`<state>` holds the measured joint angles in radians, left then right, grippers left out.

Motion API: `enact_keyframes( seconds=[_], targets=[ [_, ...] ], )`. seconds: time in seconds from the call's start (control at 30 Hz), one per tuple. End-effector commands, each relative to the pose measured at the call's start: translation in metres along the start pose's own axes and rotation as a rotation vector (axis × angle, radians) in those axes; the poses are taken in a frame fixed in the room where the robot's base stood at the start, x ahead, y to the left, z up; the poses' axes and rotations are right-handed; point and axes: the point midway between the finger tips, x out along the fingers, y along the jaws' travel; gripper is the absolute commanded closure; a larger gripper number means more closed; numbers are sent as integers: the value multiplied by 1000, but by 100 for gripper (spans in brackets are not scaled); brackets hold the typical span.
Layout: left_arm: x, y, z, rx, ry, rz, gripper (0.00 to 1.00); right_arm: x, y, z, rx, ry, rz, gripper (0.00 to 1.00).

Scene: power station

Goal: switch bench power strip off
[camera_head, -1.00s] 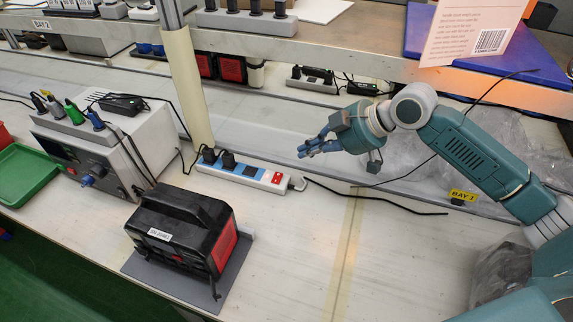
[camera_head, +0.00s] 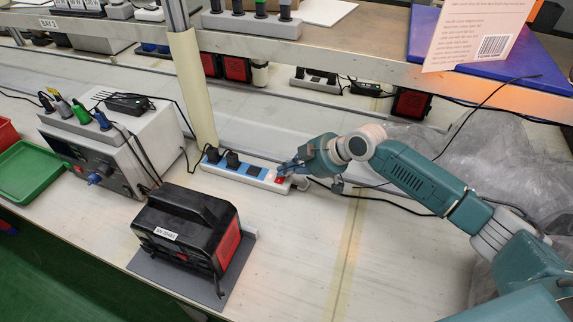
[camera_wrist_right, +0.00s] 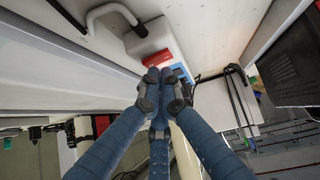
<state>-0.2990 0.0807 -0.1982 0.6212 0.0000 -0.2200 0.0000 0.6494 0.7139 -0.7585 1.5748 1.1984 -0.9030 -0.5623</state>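The bench power strip (camera_head: 247,176) is a white bar with blue sockets, lying on the bench near the beige post. Two black plugs sit in its left sockets. Its red switch (camera_head: 280,180) is at the right end; in the right wrist view the red switch (camera_wrist_right: 157,58) shows just beyond the fingertips. My right gripper (camera_head: 284,170) is over the switch end of the strip. In the wrist view its blue fingers (camera_wrist_right: 160,85) are drawn together at the tips with nothing between them. I cannot tell whether they touch the switch, nor its position. My left gripper is not in view.
A black and red power unit (camera_head: 188,235) stands on a grey plate in front of the strip. A grey instrument (camera_head: 120,145) with cables and a green tray (camera_head: 32,172) are to the left. A black cable lies right of the strip. The bench front right of the unit is clear.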

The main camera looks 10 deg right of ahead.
Motion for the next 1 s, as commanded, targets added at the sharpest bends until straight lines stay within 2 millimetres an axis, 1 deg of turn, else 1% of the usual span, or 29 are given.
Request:
enact_keyframes(
  seconds=[0.27, 0.37, 0.4, 0.67, 1.0],
  targets=[
    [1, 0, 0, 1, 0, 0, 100, 1, 0, 1, 0, 0, -1, 100],
    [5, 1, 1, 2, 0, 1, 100, 8, 2, 8, 2, 0, -2, 100],
    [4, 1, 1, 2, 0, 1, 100, 7, 5, 7, 2, 0, -1, 100],
    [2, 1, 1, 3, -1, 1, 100, 6, 4, 7, 0, -2, -1, 100],
    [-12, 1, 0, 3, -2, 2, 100, 4, -11, 5, 0, -4, -6, 100]
  ],
)
